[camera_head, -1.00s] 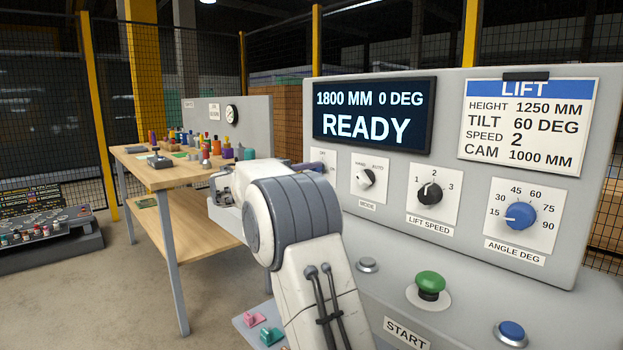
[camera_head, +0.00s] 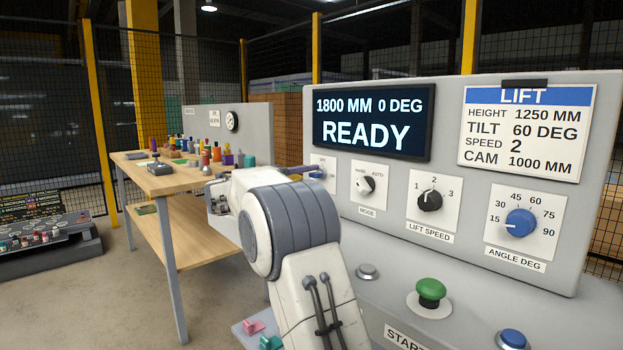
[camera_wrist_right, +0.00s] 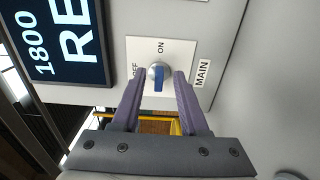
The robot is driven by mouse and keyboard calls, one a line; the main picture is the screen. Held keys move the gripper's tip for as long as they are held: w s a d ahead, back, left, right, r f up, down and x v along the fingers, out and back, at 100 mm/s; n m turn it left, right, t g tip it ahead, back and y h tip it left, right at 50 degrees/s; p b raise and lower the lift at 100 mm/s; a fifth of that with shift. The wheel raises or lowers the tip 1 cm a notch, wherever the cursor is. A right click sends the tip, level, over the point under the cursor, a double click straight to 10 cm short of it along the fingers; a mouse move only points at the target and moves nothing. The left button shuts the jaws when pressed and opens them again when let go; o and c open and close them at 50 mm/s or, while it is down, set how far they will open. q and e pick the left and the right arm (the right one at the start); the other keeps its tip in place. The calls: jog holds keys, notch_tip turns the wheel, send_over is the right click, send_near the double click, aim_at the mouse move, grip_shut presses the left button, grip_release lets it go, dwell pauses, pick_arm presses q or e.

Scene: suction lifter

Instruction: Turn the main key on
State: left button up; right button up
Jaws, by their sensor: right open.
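The main key is a round silver knob with a blue grip (camera_wrist_right: 158,78) on a white plate (camera_wrist_right: 148,52), seen in the right wrist view. Its plate has OFF at the picture's left, ON at the top and MAIN at the right. The blue grip points toward the bottom of the picture. My right gripper (camera_wrist_right: 157,77) is open, its two purple fingers on either side of the key with narrow gaps. In the head view, my right gripper (camera_head: 299,170) reaches the key's plate (camera_head: 329,166) and partly hides it. My left gripper is out of view.
The display (camera_head: 370,119) above reads READY. The mode (camera_head: 366,185), lift speed (camera_head: 430,200) and angle (camera_head: 520,222) knobs lie to the right. A green button (camera_head: 431,290) stands below. A wooden bench (camera_head: 160,180) with small coloured items is at left.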

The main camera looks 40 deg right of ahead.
jog(key=a, duration=0.9)
jog(key=shift+s+a+p, duration=0.25)
jog(key=shift+s+p, duration=0.05)
jog(key=shift+s, duration=0.1)
jog(key=shift+r, duration=0.1)
